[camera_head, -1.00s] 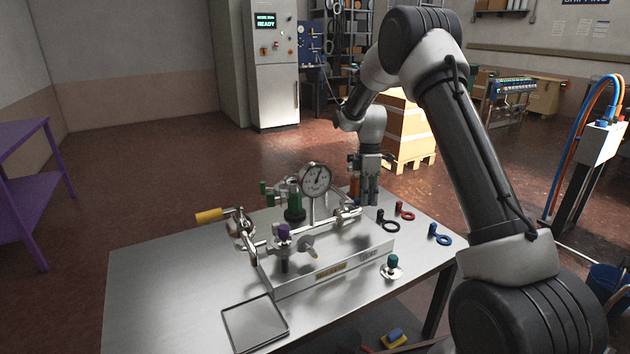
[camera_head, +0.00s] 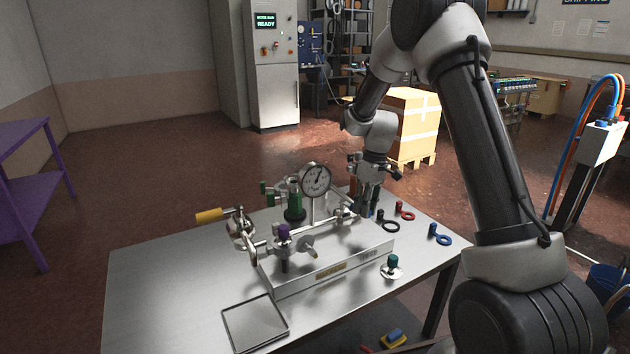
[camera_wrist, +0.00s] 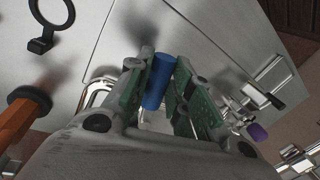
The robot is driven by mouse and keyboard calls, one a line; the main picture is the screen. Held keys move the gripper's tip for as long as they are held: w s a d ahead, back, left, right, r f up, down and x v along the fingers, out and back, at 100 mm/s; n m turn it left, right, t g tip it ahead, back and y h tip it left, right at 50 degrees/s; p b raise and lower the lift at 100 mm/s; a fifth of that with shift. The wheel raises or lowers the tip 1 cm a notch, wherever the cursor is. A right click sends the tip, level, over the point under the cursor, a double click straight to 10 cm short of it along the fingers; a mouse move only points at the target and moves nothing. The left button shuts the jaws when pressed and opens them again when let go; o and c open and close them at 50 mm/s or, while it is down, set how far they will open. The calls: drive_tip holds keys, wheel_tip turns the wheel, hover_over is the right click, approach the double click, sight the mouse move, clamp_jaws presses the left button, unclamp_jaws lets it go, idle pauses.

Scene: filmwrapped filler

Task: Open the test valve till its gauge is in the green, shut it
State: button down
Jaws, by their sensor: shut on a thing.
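The valve rig's metal base (camera_head: 330,268) stands on the steel table. A round white dial gauge (camera_head: 316,180) rises from it; its dark needle is near the top, and any green band is too small to read. My gripper (camera_head: 366,210) is tilted down at the rig's right rear end. In the wrist view, my gripper (camera_wrist: 160,78) is shut on a blue cylindrical handle (camera_wrist: 158,82). Whether this is the test valve's handle I cannot tell. A purple knob (camera_head: 284,230) is at the front, and a yellow lever handle (camera_head: 208,215) sticks out left.
A green-topped knob (camera_head: 393,262) is at the front right. A shallow tray (camera_head: 228,325) lies at the front left, with bare table beside it.

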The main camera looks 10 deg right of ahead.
drive_tip(key=shift+s+a+m, duration=0.3)
drive_tip(key=shift+a+m, duration=0.2)
drive_tip(key=shift+m, duration=0.35)
drive_tip(key=shift+s+a+m, duration=0.25)
drive_tip(key=shift+a+m, duration=0.25)
drive_tip(key=shift+m, duration=0.35)
drive_tip(key=shift+t, duration=0.3)
drive_tip(key=c, duration=1.3)
unclamp_jaws()
